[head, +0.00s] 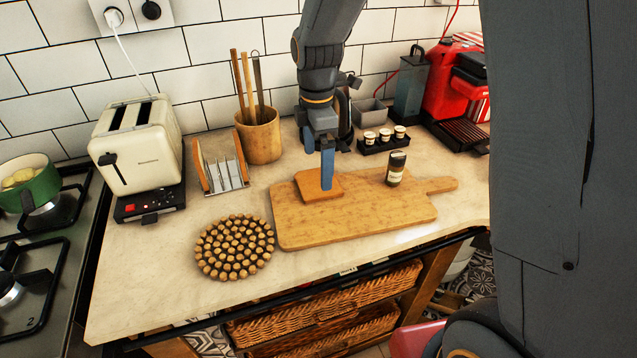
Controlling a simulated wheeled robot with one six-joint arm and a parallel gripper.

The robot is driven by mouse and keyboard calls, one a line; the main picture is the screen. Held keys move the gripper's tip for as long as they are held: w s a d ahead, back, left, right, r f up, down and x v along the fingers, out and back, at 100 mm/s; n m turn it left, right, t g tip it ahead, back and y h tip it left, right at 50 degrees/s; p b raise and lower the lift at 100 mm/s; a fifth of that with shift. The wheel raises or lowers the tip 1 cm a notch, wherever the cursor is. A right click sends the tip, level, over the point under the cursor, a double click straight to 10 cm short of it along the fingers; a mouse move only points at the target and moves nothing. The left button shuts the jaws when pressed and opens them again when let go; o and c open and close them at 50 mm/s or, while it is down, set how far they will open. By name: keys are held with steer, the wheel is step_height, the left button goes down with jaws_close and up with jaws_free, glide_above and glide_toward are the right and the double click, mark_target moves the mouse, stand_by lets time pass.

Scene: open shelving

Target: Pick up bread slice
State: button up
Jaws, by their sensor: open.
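The bread slice (308,188) is a flat, orange-brown piece lying on the wooden cutting board (400,214), toward its back left. My gripper (327,182) points straight down over the slice, with its blue finger tip reaching down to it. I see the fingers edge-on, one in front of the other, so the gap between them is hidden. The gripper is open. I cannot tell whether the fingers touch the slice or stand around it. The finger covers part of the slice's right half.
A dark shaker (396,168) stands on the board to the right. A toast rack (222,172), utensil pot (259,136) and cream toaster (140,145) stand to the left. A round trivet (235,246) lies front left. Small jars (385,136) stand behind. The board's front is clear.

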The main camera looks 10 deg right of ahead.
mark_target(318, 182)
steer(key=shift+s+d+f+p, duration=0.15)
steer(key=shift+f+p, duration=0.45)
steer(key=shift+f, duration=1.65)
steer(key=c, duration=1)
steer(key=shift+r, duration=0.1)
steer(key=shift+c, duration=0.2)
